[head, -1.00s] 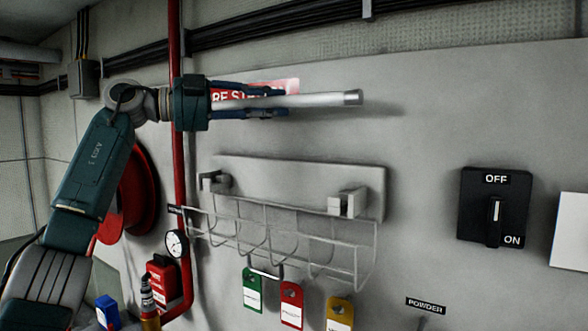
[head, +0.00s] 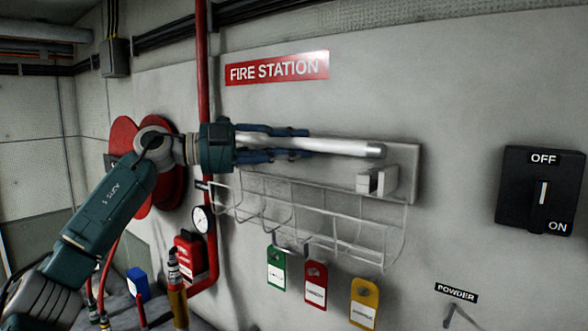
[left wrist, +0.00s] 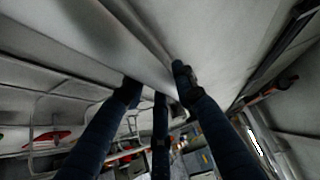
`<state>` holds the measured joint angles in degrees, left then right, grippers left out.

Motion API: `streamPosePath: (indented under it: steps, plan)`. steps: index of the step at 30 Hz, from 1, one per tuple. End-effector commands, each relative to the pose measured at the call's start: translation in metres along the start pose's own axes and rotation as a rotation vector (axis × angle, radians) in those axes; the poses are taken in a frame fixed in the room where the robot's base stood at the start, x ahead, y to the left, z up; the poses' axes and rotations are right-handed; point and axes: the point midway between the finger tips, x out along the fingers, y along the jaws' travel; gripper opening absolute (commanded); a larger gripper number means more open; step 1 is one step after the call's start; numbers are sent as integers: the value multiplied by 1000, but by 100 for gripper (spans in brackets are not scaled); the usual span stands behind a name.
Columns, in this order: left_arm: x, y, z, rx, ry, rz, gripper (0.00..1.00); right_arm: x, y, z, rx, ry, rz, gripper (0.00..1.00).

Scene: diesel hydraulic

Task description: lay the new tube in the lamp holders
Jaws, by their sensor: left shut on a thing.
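My left gripper (head: 290,143) is shut on a pale grey tube (head: 345,148) and holds it roughly level in front of the wall fixture. The tube also shows between the fingers in the left wrist view (left wrist: 138,52). The fixture is a light grey plate (head: 405,160) with lamp holders. The right lamp holder (head: 377,181) is a square-cut bracket just below the tube's free end. The left lamp holder is hidden behind my gripper and the tube. In the head view I cannot tell whether the tube touches the fixture. My right gripper is not in view.
A wire guard (head: 330,230) hangs open below the fixture. Green (head: 276,268), red (head: 316,285) and yellow tags (head: 364,302) hang beneath it. A red pipe (head: 203,75) runs down at the left, near a gauge (head: 203,219). A black switch (head: 540,190) is at the right.

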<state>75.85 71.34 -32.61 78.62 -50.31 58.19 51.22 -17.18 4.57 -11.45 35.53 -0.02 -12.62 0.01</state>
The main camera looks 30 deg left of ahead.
Motion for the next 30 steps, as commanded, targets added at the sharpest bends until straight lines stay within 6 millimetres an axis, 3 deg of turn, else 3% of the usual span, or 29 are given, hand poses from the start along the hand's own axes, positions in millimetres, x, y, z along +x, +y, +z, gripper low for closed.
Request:
streamPosePath:
  steps: [8, 21, 22, 24, 30]
  plan:
    - [0, 36, 0, -3, -2, 3, 1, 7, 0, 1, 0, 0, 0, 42]
    - [0, 43, 0, -1, -1, 0, 1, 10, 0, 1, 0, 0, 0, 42]
    - [0, 42, 0, -1, -1, 0, 33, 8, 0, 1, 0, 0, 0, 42]
    - [0, 42, 0, -1, -1, 0, 46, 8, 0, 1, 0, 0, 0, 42]
    - [0, 42, 0, -1, -1, 0, 46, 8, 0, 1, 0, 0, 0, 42]
